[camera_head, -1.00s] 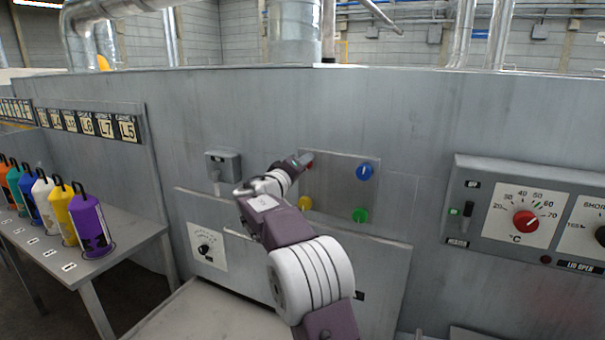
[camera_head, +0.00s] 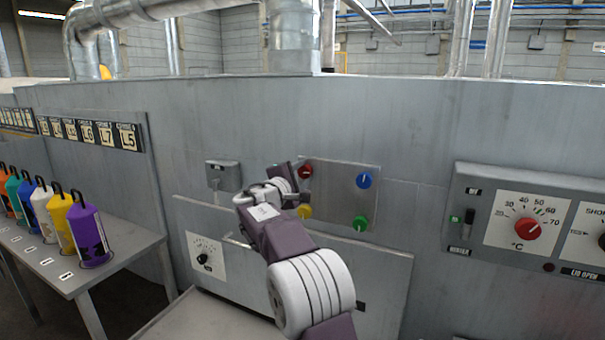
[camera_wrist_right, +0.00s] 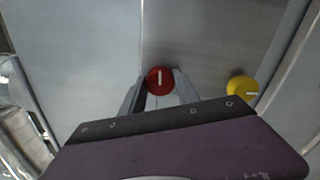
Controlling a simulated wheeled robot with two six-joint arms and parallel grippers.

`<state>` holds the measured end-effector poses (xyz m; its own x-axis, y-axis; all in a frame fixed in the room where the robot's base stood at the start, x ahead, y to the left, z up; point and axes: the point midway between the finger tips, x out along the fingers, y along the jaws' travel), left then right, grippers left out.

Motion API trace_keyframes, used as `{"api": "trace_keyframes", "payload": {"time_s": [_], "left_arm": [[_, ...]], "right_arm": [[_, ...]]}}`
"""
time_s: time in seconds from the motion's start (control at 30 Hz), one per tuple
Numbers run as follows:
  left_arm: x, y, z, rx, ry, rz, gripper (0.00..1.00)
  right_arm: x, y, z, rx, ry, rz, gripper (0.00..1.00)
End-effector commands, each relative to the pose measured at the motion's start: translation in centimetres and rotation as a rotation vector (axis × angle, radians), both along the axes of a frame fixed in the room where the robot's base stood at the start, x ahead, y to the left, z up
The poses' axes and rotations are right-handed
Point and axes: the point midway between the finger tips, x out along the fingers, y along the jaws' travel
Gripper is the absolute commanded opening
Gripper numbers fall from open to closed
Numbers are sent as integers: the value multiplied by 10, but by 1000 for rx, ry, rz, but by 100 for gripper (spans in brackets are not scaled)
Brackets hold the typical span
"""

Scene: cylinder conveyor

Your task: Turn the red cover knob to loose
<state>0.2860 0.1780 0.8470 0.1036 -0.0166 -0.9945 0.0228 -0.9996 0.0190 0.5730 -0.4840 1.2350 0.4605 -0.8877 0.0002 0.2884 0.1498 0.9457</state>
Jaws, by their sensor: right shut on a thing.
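The red knob (camera_head: 306,171) is at the upper left of a square metal plate on the grey machine wall. In the right wrist view the red knob (camera_wrist_right: 160,80) sits between my two fingertips, and its white mark points roughly up and down. My right gripper (camera_head: 303,177) is shut on this knob; the wrist view also shows the gripper (camera_wrist_right: 158,88) with one finger on each side. In the head view the wrist hides part of the plate's left edge. My left gripper is not in view.
A yellow knob (camera_head: 304,212) is below the red one, close to my right wrist. A blue knob (camera_head: 364,180) and a green knob (camera_head: 360,223) are on the plate's right side. A control panel (camera_head: 466,174) is at right. Coloured bottles (camera_head: 88,236) stand on a table at left.

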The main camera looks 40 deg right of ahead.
Motion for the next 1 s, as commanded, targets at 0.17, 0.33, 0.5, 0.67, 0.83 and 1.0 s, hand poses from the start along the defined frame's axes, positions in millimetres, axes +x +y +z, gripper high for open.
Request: {"api": "trace_keyframes", "payload": {"time_s": [0.17,0.33,0.5,0.67,0.83,1.0], "left_arm": [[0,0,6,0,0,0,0],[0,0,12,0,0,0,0],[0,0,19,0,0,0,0],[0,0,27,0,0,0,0],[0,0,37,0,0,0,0],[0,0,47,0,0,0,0]], "right_arm": [[0,0,0,-74,150,0,0],[0,0,0,-148,293,0,0],[0,0,0,-222,437,0,0],[0,0,1,-292,573,0,0],[0,0,1,-367,717,0,0],[0,0,0,-436,853,2,0]]}}
